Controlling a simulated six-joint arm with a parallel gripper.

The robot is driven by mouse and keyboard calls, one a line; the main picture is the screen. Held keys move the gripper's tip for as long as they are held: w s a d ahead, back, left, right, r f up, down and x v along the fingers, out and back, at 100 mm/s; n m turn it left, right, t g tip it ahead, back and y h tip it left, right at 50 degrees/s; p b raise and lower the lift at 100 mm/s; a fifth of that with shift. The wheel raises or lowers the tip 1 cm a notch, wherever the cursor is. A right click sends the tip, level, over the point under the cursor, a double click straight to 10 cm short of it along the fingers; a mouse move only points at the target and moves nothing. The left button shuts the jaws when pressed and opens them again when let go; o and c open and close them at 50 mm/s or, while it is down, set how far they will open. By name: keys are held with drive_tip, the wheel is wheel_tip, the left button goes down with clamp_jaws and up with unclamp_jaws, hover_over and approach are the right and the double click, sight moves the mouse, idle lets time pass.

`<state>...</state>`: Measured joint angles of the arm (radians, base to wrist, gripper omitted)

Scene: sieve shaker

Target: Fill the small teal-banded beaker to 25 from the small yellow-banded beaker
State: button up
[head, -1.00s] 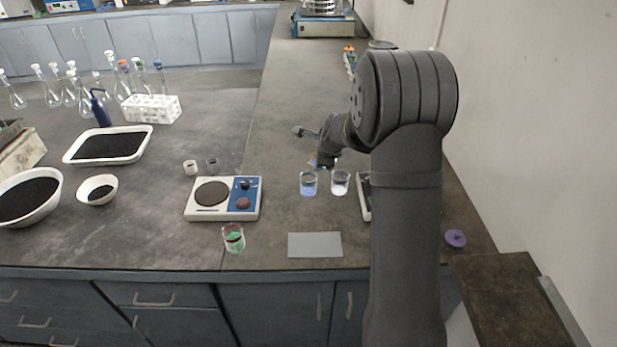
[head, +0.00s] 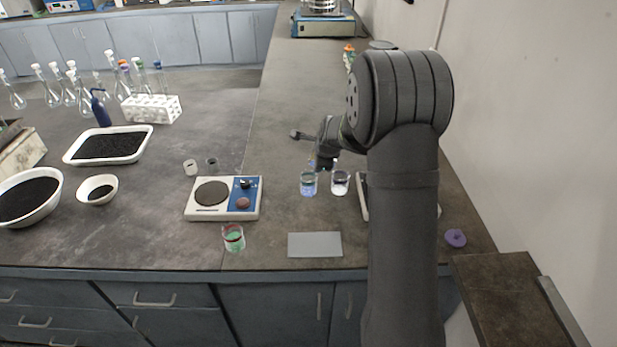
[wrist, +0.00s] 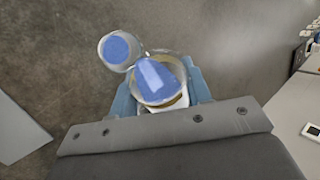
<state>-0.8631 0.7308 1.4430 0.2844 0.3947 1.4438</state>
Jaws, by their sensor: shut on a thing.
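My gripper (wrist: 163,88) is shut on a small clear beaker (wrist: 177,67) with a yellowish band and blue liquid. The beaker is tilted, its liquid drawn out towards the other beaker. That second beaker (wrist: 117,49) also holds blue liquid and stands at the held one's upper left; their rims overlap in the wrist view, and I cannot tell if they touch. In the head view, it appears to be the blue-filled beaker (head: 308,184) just in front of my gripper (head: 322,166). The held beaker is mostly hidden there. The teal band and scale marks are too small to read.
A beaker with pale contents (head: 340,184) stands close to the right. A hotplate-like device (head: 224,211), a beaker with green and red (head: 233,238) and a grey mat (head: 315,244) are nearby. A partly hidden device (head: 362,200) sits beside my arm.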

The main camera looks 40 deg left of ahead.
drive_tip(key=shift+t, duration=0.3)
idle(0.9)
drive_tip(key=shift+w, duration=0.1)
drive_tip(key=shift+w+d+r+m+g+y, duration=0.1)
drive_tip(key=shift+r+m+g+y, duration=0.2)
drive_tip(key=shift+r+g, duration=0.35)
drive_tip(key=shift+f+g, duration=0.3)
drive_tip(key=shift+g, duration=0.05)
